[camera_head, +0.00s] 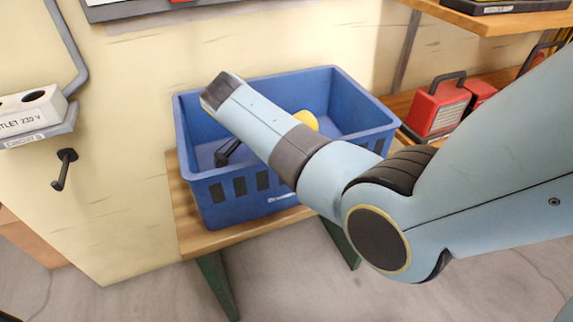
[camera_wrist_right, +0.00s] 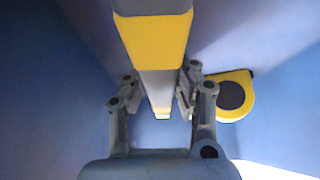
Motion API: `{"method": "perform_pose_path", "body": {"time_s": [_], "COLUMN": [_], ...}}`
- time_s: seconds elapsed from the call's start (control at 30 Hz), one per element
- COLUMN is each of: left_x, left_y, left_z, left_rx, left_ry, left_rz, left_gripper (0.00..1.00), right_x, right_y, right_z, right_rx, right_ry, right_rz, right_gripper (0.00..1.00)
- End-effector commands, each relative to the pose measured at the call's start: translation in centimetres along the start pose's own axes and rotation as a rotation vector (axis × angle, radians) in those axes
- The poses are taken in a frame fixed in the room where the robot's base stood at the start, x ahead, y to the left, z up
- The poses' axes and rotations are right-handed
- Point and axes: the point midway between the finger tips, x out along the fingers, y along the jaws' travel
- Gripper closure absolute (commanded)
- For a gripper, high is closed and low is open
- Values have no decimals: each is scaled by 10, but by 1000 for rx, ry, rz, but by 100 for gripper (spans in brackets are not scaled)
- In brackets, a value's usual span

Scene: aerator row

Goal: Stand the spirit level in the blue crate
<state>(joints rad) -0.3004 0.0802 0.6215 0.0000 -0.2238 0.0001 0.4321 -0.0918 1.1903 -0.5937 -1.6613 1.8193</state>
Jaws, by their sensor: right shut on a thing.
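In the right wrist view the spirit level (camera_wrist_right: 155,38), a yellow and grey bar, runs lengthwise between the fingers of my right gripper (camera_wrist_right: 159,80). The gripper is shut on it, with blue crate walls on both sides. In the head view the blue crate (camera_head: 240,188) stands on a small wooden table, and my right arm reaches over and into it. A dark part of my right gripper (camera_head: 228,153) shows inside the crate near its left side. The arm hides the level there; I cannot tell whether it touches the crate floor. My left gripper is not in view.
A yellow round-edged thing with a dark disc (camera_wrist_right: 231,95) lies in the crate beside the right finger; its yellow also shows in the head view (camera_head: 307,120). The wooden table (camera_head: 185,225) has little free top. Red lamps (camera_head: 438,107) stand at right; a wall hook (camera_head: 64,168) is at left.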

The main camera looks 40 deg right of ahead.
Motion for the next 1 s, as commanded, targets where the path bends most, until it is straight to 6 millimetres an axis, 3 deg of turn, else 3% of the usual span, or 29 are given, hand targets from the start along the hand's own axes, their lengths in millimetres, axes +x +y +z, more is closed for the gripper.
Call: {"method": "perform_pose_path", "body": {"time_s": [0.27,0.3,0.47,0.77,0.87,1.0], "left_x": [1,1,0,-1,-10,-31], "left_y": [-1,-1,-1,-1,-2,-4], "left_z": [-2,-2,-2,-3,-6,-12], "left_rx": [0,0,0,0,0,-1], "left_ry": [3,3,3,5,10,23], "left_rz": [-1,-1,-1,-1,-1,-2], "left_gripper": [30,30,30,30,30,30], "right_x": [1,2,2,-1,-14,-45], "right_y": [-1,-1,-1,-1,-1,-2], "right_z": [1,1,1,0,-1,-2], "right_rx": [2,1,1,1,2,2], "right_ry": [-1,-1,-1,-1,-2,-4], "right_rz": [-3,-2,-2,-2,-4,-5], "right_gripper": [100,72,51,51,51,51]}}
